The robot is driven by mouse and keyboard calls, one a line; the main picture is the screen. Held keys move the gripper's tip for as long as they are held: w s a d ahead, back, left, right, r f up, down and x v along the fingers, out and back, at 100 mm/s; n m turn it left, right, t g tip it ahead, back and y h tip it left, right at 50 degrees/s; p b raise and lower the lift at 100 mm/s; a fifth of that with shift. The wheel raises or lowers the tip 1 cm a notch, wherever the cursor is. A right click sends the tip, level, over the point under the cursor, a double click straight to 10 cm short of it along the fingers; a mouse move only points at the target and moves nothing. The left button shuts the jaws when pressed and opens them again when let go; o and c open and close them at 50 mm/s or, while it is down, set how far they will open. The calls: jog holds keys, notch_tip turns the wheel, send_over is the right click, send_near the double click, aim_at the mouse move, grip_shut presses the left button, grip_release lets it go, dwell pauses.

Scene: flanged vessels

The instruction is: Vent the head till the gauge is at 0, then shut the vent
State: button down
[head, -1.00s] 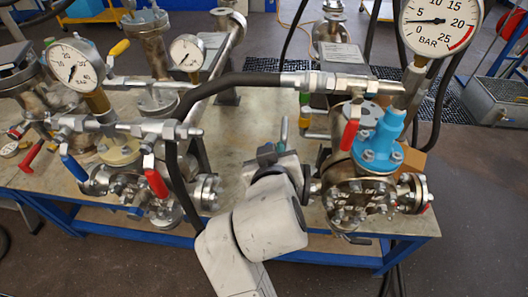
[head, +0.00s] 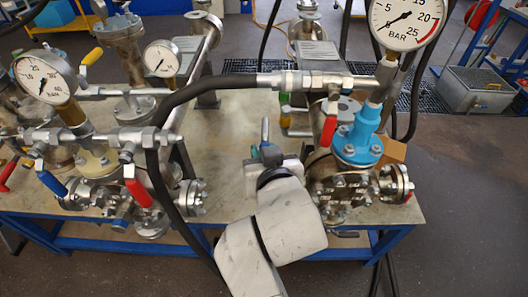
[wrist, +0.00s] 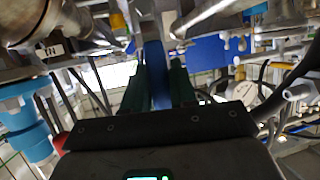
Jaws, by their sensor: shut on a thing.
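The right vessel has a bright blue head (head: 358,148) with a dial gauge (head: 404,20) above it, marked BAR. Its needle points to the lower left, about at 0. My gripper (head: 267,148) is at the left side of this vessel, low over the bench. In the wrist view my gripper (wrist: 158,75) has its dark green fingers shut on a blue lever (wrist: 154,62). The valve body under the lever is hidden by my gripper and wrist. The blue head also shows in the wrist view (wrist: 22,125).
A red lever (head: 329,130) stands left of the blue head. A black hose (head: 190,98) arches from the right-hand pipe down past my arm. The left vessel has another gauge (head: 45,82), a blue lever (head: 52,183) and a red lever (head: 138,192). The bench front is clear right of centre.

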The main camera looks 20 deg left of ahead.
jog(key=c, duration=1)
grip_release()
jog(key=b+v, duration=0.1)
jog(key=v, duration=0.9)
jog(key=shift+s+d+r, duration=0.15)
jog(key=shift+s+d, duration=0.1)
jog(key=shift+s, duration=0.05)
